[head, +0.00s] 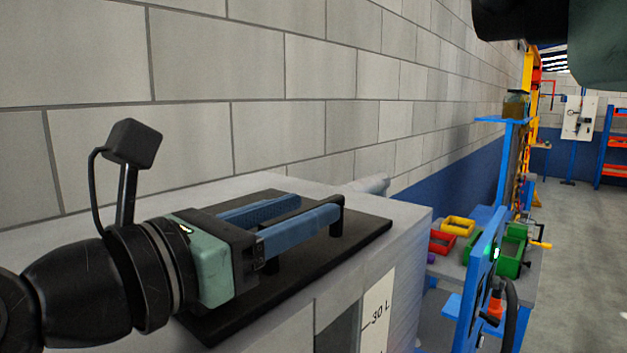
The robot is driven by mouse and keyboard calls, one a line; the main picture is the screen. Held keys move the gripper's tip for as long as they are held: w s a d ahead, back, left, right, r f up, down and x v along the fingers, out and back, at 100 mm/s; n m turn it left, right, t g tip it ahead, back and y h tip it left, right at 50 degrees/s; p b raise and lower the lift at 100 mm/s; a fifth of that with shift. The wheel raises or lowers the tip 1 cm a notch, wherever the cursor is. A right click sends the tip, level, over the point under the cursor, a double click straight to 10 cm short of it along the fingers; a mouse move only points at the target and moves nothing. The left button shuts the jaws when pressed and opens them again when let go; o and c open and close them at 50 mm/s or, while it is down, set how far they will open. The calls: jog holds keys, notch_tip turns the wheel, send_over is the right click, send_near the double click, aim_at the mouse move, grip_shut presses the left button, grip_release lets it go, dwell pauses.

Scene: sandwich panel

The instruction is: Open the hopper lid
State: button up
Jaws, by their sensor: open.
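The hopper (408,237) is a grey box with a level strip marked "30 L" on its front. Its black lid (375,225) lies flat on top. A black bar handle (337,222) stands up from the lid on a post at its right end. My gripper (318,206) reaches in from the left, low over the lid. Its two blue fingers are apart, one on each side of the handle bar. I cannot tell whether they touch the bar. My gripper body hides the left end of the handle and part of the lid.
A grey block wall (200,60) runs close behind the hopper. A blue-framed workbench to the right holds yellow (458,226), red and green bins (512,250). Open floor (575,230) lies farther right.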

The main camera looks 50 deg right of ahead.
aim_at(340, 196)
jog(key=shift+w+d+p, duration=0.15)
jog(key=shift+d+p, duration=0.25)
jog(key=shift+d, duration=1.1)
jog(key=shift+c, duration=0.3)
grip_shut()
